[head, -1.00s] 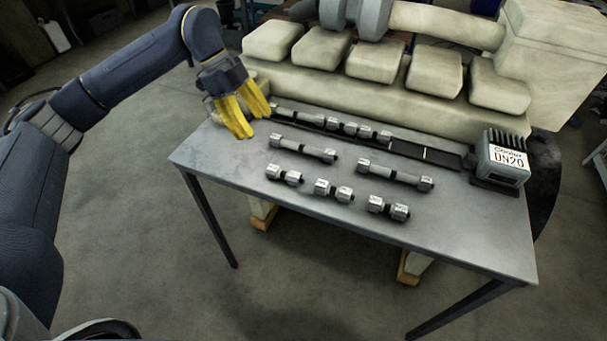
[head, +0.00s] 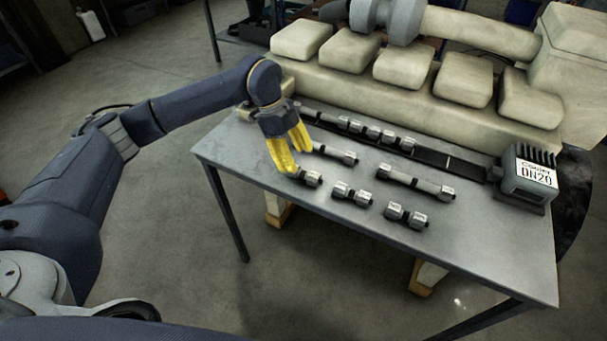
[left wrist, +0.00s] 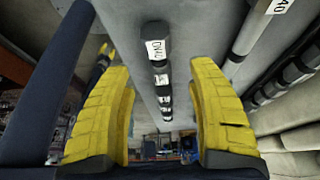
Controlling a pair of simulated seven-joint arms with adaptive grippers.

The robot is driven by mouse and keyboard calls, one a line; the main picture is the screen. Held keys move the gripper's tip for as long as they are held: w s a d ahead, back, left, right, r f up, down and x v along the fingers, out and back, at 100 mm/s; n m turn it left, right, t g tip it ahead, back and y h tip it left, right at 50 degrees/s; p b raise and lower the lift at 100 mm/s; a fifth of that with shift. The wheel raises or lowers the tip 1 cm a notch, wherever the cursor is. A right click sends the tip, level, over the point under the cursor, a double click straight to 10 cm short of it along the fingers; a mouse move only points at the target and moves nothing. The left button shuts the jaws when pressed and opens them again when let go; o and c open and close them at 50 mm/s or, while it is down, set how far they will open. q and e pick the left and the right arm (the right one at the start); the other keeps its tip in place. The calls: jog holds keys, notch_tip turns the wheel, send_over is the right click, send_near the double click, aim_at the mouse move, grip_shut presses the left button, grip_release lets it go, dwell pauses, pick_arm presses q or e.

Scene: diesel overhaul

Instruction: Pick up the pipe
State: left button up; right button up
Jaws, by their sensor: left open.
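Several grey metal pipes lie on the table. The front row has a left short pipe (head: 309,178), a middle short pipe (head: 352,193) and a right short pipe (head: 406,215). Behind them are a left long pipe (head: 335,154) and a right long pipe (head: 415,182). My left gripper (head: 293,163) is open at the left end of these rows, its yellow fingers overlapping the left short pipe in the picture. In the left wrist view, a dark-ended pipe with a DN40 label (left wrist: 156,50) shows between the open, empty fingers. A small yellow shape (left wrist: 103,55) there looks like my right gripper.
The metal table (head: 480,250) has clear room at its front. More short pipes (head: 375,133) lie in a dark strip along the pale engine block (head: 440,115).

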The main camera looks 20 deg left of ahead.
aim_at(302, 172)
pick_arm(q)
jog(key=shift+x, duration=2.75)
jog(key=shift+a, duration=0.1)
grip_shut()
